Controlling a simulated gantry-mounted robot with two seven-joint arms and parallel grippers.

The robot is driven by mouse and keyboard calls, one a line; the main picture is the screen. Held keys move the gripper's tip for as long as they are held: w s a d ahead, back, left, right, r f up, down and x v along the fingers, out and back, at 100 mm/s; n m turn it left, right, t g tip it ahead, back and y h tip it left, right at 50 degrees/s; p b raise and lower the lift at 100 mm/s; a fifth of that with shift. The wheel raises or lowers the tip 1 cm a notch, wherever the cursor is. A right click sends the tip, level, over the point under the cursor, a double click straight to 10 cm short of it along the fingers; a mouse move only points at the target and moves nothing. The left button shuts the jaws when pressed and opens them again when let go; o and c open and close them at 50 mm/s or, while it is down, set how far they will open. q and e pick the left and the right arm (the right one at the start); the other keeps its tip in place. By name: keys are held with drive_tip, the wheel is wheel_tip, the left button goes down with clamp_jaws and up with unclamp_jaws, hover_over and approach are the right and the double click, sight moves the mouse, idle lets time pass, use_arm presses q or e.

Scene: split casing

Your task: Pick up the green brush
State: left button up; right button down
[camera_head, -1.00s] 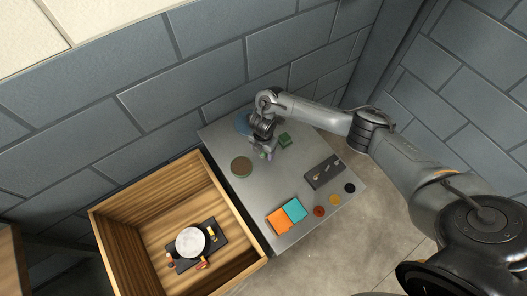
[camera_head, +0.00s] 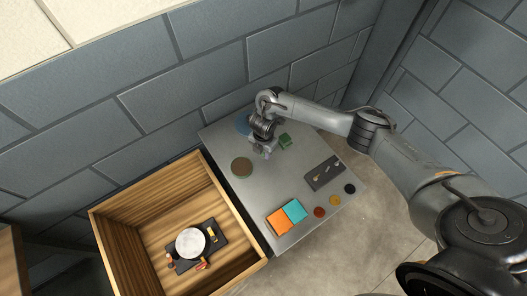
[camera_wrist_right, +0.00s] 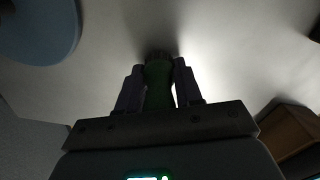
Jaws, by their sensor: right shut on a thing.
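The green brush (camera_wrist_right: 158,88) stands between the two fingers of my right gripper (camera_wrist_right: 157,72) in the right wrist view, its dark bristle end pointing away from the palm. The fingers touch it on both sides and are shut on it. In the head view my right gripper (camera_head: 265,154) points down over the grey table (camera_head: 290,190), and the brush is hidden or too small to make out there. I cannot tell whether the brush is clear of the table. My left gripper is not in view.
Near the gripper are a blue round thing (camera_head: 243,123), a green block (camera_head: 285,140) and a brown round dish (camera_head: 241,168). A wooden crate (camera_head: 120,225) stands left, below the table.

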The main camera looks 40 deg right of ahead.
drive_tip(key=r, duration=0.3)
drive_tip(key=r+p, duration=0.1)
drive_tip(key=shift+s+d+r, duration=0.25)
drive_tip(key=shift+d+r, duration=0.1)
drive_tip(key=shift+d, duration=0.05)
use_arm(q)
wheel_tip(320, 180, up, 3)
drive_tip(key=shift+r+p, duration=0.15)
drive_tip(key=shift+p, duration=0.95)
use_arm(e)
drive_tip(key=s+d+r, duration=0.6)
drive_tip(key=s+d, duration=0.1)
drive_tip(key=s, duration=0.1)
drive_tip(key=shift+d, duration=0.15)
